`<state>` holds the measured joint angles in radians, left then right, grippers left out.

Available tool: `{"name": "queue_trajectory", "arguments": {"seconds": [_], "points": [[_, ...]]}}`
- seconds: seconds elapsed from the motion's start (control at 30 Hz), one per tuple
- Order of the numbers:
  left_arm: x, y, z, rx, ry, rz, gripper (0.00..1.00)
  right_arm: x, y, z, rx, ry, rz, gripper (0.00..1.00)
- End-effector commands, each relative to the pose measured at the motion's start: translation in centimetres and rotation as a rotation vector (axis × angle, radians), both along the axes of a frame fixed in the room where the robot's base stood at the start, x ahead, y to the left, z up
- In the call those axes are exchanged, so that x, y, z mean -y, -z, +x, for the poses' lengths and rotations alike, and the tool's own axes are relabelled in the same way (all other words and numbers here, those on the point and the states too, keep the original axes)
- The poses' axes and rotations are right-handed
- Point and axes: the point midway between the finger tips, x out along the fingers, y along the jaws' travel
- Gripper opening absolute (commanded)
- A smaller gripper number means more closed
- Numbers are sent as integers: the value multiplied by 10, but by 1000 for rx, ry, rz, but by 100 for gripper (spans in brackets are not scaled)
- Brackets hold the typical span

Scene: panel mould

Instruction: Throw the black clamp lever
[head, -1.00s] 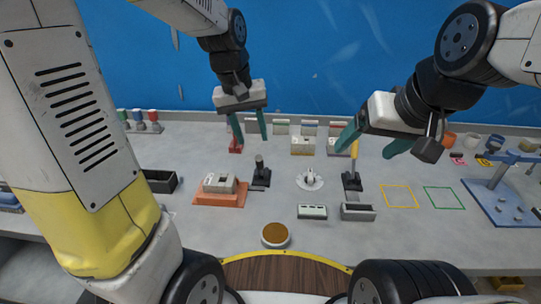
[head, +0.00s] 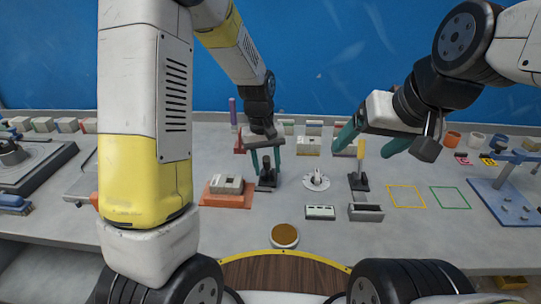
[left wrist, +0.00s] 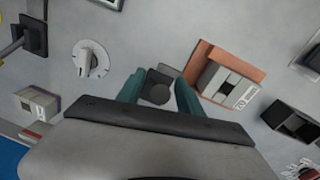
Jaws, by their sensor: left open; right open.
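The black clamp lever (head: 267,174) stands upright on its dark base, right of the orange block, in the head view. The same gripper shows in the left wrist view (left wrist: 157,92). My right gripper (head: 362,146) is open and empty, held above the table at the right, away from the lever.
An orange block with a grey mould (head: 228,186) stands just left of the lever. A white dial (head: 316,181) and a yellow-handled lever (head: 359,172) stand to the right. Yellow (head: 406,196) and green (head: 450,197) outlined squares on the table are empty.

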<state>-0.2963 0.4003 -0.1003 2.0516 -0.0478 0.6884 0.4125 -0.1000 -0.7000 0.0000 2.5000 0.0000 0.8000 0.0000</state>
Motion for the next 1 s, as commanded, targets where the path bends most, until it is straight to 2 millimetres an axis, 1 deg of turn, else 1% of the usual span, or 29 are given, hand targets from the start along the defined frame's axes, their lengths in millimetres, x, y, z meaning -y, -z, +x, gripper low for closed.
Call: {"name": "queue_trajectory", "arguments": {"seconds": [0.1, 0.3, 0.33, 0.47, 0.5, 0.53, 0.57, 1.0], "points": [[0, 5, 0, -1, 0, 1, 43, 0, 0, 0, 0, 0, 0, 80], [0, 5, 0, -1, 0, 0, 43, 0, 0, 0, 0, 0, 0, 80], [0, 5, 0, -1, 0, 0, 41, 0, 0, 0, 0, 0, 0, 80], [0, 5, 0, -1, 0, 0, 16, 0, 0, 0, 0, 0, 0, 80], [0, 5, 0, 0, 0, 0, 8, 0, 0, 0, 0, 0, 0, 80], [0, 5, 0, 0, 0, 0, 2, 0, 0, 0, 0, 0, 0, 80], [0, 5, 0, 0, 0, 0, 0, 0, 0, 0, 0, 0, 0, 80], [0, 4, 0, 0, 0, 0, 0, 0, 0, 0, 0, 0, 0, 80]]}}
